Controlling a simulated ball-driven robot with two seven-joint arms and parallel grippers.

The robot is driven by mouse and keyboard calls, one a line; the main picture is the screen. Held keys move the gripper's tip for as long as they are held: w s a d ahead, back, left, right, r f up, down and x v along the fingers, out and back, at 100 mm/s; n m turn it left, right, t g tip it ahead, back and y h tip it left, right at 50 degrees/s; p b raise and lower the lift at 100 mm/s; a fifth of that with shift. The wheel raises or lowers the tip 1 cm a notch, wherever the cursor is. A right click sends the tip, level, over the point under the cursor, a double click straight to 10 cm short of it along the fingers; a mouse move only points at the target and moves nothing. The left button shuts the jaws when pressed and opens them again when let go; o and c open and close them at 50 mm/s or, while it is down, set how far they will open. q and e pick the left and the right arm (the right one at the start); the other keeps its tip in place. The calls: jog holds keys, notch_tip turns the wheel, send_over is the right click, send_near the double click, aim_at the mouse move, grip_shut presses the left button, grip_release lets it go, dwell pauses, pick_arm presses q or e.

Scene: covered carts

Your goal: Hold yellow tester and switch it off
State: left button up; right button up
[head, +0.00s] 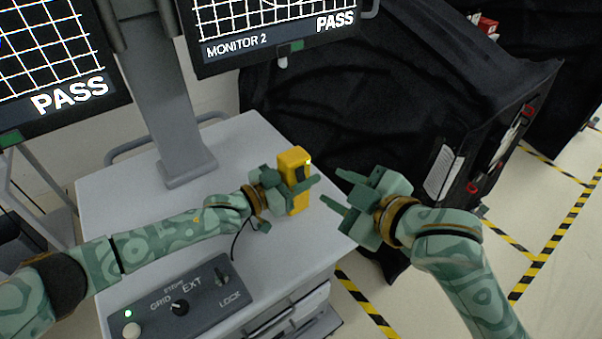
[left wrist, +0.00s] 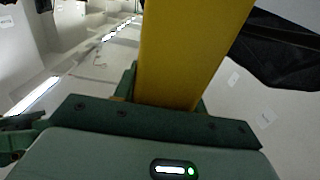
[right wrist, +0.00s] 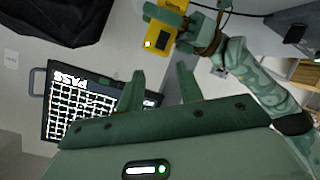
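The yellow tester (head: 296,158) is a tall yellow block with a dark face and a small lit light near its top right. My left gripper (head: 294,186) is shut around it and holds it over the right part of the cart top. In the left wrist view the tester (left wrist: 190,50) stands between the fingers and fills the middle. My right gripper (head: 335,190) is open and empty, a short gap to the right of the tester, its fingers pointing at it. In the right wrist view the tester (right wrist: 155,32) shows a lit light beyond the open fingers (right wrist: 160,80).
The grey cart top (head: 110,190) carries a dark control box (head: 180,300) with knobs at its front. A black-covered cart (head: 400,90) stands behind and right. Yellow-black striped floor (head: 545,260) lies right.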

jog(key=shift+f, duration=0.1)
jog(key=c, duration=0.5)
jog(key=shift+m+g+h, duration=0.3)
jog(key=shift+m+g, duration=0.2)
jog(key=shift+g, duration=0.3)
jog(key=s+f, duration=0.1)
jog(key=f, duration=0.2)
jog(key=s+f, duration=0.1)
jog(key=f, duration=0.2)
jog(key=s+d+f, duration=0.1)
jog(key=f, duration=0.2)
jog(key=shift+s, duration=0.2)
grip_shut()
jog(key=m+t+y, duration=0.1)
jog(key=m+t, duration=0.1)
jog(key=s+d+r+m+t+y, duration=0.1)
jog(key=m+t+y, duration=0.1)
jog(key=t, duration=0.1)
jog(key=r+m+t+y, duration=0.1)
jog(key=m+t, duration=0.1)
jog(key=shift+s+d+r+y, duration=0.15)
jog(key=shift+d+r+y, duration=0.15)
jog(key=shift+d, duration=0.1)
